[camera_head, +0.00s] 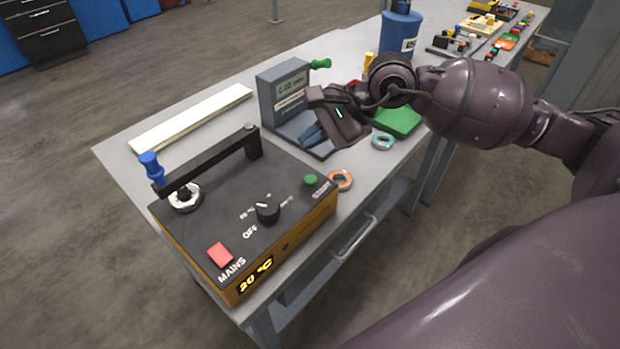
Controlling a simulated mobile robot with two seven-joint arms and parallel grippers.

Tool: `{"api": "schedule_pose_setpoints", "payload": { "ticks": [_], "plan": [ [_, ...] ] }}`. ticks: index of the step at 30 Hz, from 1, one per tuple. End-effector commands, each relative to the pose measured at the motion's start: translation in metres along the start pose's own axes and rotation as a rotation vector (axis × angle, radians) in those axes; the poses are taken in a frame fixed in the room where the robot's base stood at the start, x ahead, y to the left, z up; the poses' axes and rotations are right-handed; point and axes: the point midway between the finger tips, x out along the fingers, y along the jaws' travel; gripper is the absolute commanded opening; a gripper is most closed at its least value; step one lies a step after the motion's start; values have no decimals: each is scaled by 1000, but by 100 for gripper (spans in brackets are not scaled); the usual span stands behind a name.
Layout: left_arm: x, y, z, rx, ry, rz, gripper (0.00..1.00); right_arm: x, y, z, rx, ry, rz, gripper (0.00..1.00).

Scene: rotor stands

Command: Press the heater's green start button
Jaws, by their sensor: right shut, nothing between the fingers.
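The heater (220,228) is a box with a black top and orange-yellow sides at the near end of the bench. Its round green start button (311,180) sits at the top's right corner, beside a START label, and is uncovered. My right gripper (316,133) is shut and empty. It appears above and behind the button in the picture, in front of the grey gauge, apart from the button. Its fingertips are hard to make out against the gauge's base. My left gripper is not in view.
A grey gauge (283,92), orange ring (340,180), teal ring (382,141) and pale bar (192,118) are nearby.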

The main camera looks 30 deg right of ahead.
Motion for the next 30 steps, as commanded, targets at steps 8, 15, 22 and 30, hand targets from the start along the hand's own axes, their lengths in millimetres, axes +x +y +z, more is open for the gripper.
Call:
{"api": "schedule_pose_setpoints", "payload": {
  "ticks": [8,15,22,30],
  "plan": [
    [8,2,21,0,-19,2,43,26,19,-19,3,-1,3,0],
    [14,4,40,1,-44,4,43,44,32,-32,3,-1,4,0],
    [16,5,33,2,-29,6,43,47,34,-34,0,-1,0,0],
    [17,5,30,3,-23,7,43,46,34,-34,0,-1,0,0]
  ]
}}
